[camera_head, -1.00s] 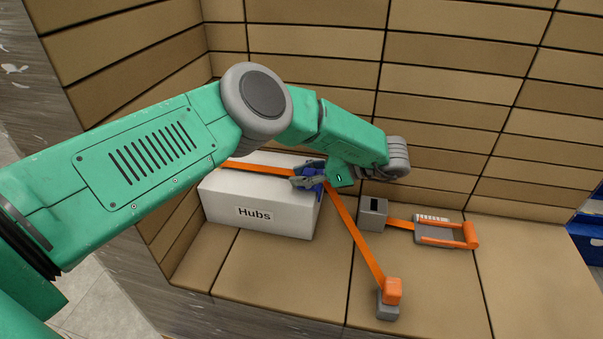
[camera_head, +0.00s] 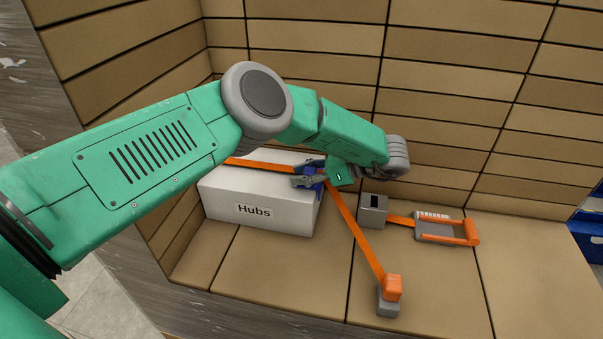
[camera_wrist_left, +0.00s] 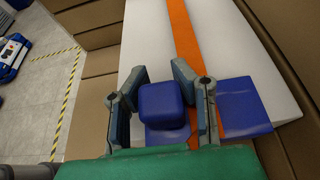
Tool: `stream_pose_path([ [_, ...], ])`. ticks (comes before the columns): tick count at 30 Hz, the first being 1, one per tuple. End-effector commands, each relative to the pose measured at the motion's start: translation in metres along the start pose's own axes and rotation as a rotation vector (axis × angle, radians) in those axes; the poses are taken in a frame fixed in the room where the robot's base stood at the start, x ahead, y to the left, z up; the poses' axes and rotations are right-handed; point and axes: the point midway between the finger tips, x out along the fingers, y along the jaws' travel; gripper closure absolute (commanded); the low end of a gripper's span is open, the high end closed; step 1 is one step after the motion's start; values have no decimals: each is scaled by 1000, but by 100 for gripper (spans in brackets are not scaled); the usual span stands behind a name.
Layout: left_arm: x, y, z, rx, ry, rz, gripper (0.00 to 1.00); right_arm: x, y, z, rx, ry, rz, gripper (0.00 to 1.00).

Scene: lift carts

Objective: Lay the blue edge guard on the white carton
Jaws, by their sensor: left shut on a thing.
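The white carton (camera_head: 223,206), marked "Hubs", stands on the brown deck in the corner by the slatted walls. It also shows in the left wrist view (camera_wrist_left: 230,40). The blue edge guard (camera_head: 317,187) is at the carton's right top edge, partly hidden by my left gripper (camera_head: 300,176). In the left wrist view my left gripper (camera_wrist_left: 162,92) is shut on the guard's raised blue block (camera_wrist_left: 161,106). A blue flap (camera_wrist_left: 246,104) shows beside the right finger. I cannot tell whether the guard rests fully on the carton. My right gripper is not in view.
An orange strap (camera_head: 354,230) runs over the carton and down to an orange-and-grey end piece (camera_head: 390,295). A grey block (camera_head: 372,210) and a grey-and-orange ratchet (camera_head: 446,230) lie to the right. The deck at front and far right is clear.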

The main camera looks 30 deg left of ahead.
Motion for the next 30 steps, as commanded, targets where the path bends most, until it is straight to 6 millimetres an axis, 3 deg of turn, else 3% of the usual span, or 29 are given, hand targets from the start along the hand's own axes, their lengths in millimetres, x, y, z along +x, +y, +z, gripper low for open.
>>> stream_pose_path([
  [14, 2, 0, -4, -1, 0, 0, 100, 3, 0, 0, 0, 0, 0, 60],
  [15, 2, 0, -4, -1, 0, 0, 68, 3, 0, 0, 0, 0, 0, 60],
  [16, 2, 0, -4, -1, 0, 0, 57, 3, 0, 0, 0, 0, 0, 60],
  [17, 2, 0, -4, -1, 0, 0, 54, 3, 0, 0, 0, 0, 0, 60],
  [26, 1, 0, -4, 0, 0, -1, 54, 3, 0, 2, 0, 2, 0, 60],
  [30, -12, -1, -5, -3, -1, -3, 54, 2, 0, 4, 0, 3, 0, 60],
])
